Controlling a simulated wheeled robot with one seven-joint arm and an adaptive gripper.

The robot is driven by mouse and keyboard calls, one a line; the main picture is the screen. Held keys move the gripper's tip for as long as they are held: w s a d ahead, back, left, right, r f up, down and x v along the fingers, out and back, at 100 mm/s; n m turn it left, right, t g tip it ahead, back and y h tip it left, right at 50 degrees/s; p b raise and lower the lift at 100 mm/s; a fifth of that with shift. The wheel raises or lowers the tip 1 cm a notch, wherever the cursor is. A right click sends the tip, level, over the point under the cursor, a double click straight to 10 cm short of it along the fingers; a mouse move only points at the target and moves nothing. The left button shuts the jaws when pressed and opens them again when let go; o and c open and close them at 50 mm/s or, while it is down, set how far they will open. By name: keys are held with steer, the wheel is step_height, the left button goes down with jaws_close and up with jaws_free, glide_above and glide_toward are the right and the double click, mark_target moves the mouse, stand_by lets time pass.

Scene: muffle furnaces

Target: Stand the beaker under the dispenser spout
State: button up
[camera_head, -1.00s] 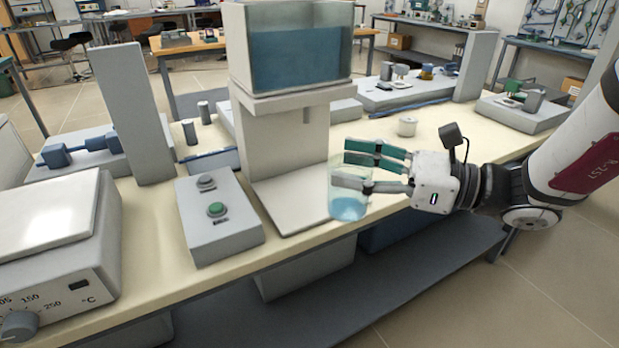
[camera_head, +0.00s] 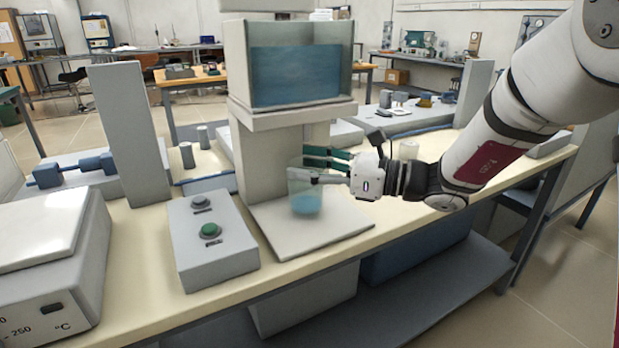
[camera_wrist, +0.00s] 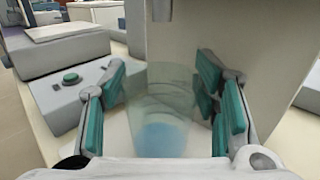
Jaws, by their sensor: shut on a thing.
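The clear beaker (camera_head: 306,199) with a little blue liquid is held upright by my gripper (camera_head: 318,166). In the head view it shows over the dispenser's pale base plate (camera_head: 335,236), in front of the column; whether it touches the plate is unclear. In the wrist view the beaker (camera_wrist: 160,115) sits between the green-padded fingers of my gripper (camera_wrist: 165,100). The dispenser (camera_head: 288,112) has a tank of blue liquid on top. The spout is not clearly visible in the head view; a grey part (camera_wrist: 158,28) hangs above the beaker in the wrist view.
A grey control box (camera_head: 212,255) with a green button (camera_head: 210,230) stands left of the base plate. A hotplate-like unit (camera_head: 52,265) is at the front left. The bench's front edge is close to the plate.

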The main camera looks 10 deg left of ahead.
steer(key=shift+f, duration=0.65)
steer(key=shift+f, duration=0.1)
steer(key=o, duration=1.4)
steer(key=shift+o, duration=0.2)
steer(key=shift+d, duration=0.15)
steer(key=p+v, duration=0.2)
steer(key=v, duration=0.9)
steer(key=shift+s+d, duration=0.1)
steer(key=shift+d, duration=0.25)
